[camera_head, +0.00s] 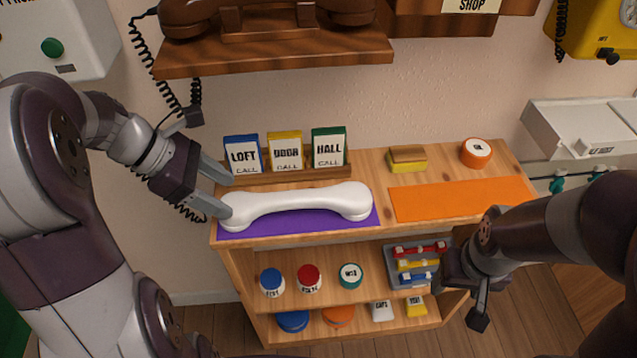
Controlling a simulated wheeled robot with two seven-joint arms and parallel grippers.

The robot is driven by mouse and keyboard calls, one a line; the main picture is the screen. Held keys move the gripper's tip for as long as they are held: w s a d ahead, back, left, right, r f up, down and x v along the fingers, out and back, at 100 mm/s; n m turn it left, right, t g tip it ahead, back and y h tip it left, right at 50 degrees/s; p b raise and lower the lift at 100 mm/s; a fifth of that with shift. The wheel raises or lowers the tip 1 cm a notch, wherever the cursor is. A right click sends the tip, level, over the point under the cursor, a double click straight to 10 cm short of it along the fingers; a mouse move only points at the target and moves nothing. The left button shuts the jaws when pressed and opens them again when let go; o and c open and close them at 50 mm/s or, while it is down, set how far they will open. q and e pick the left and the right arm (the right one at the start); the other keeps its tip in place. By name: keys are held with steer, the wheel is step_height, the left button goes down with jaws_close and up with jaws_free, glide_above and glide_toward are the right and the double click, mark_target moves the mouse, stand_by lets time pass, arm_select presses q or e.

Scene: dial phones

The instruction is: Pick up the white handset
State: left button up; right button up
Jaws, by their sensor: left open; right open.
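The white handset (295,201) lies on a purple mat (300,224) on the top of a wooden shelf unit. My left gripper (226,194) is open at the handset's left end. Its nearer finger overlaps the edge of that end, and its farther finger is behind it, near the card rack. I cannot tell whether either finger touches the handset. My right gripper (478,300) is in front of the shelf unit at the lower right, away from the handset. Its fingers are partly hidden by its own arm.
A rack holds LOFT (243,156), DOOR (286,151) and HALL (328,148) cards behind the handset. An orange mat (455,198), a sponge-like block (407,159) and an orange round item (476,153) are to the right. A brown wall shelf (290,56) overhangs. Lower shelves hold several jars.

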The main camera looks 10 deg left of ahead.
mark_target(294, 195)
arm_select(q)
steer(key=d, duration=0.3)
steer(key=shift+s+d+b, duration=0.15)
steer(key=shift+d+b, duration=0.05)
steer(key=shift+b, duration=0.2)
steer(key=d, duration=0.2)
steer(key=w+d, duration=0.1)
steer(key=d, duration=0.1)
steer(key=w+d+b, duration=0.1)
steer(key=d, duration=0.2)
steer(key=shift+w, duration=0.15)
steer(key=b+x, duration=0.2)
steer(key=x, duration=0.2)
steer(key=shift+w+d+f, duration=0.15)
steer(key=shift+d+f, duration=0.05)
steer(key=shift+f, duration=0.15)
arm_select(e)
steer(key=f, duration=0.2)
steer(key=s+f, duration=0.1)
steer(key=f, duration=0.1)
steer(key=shift+s+a, duration=0.1)
steer(key=shift+a, duration=0.1)
arm_select(q)
jaws_close()
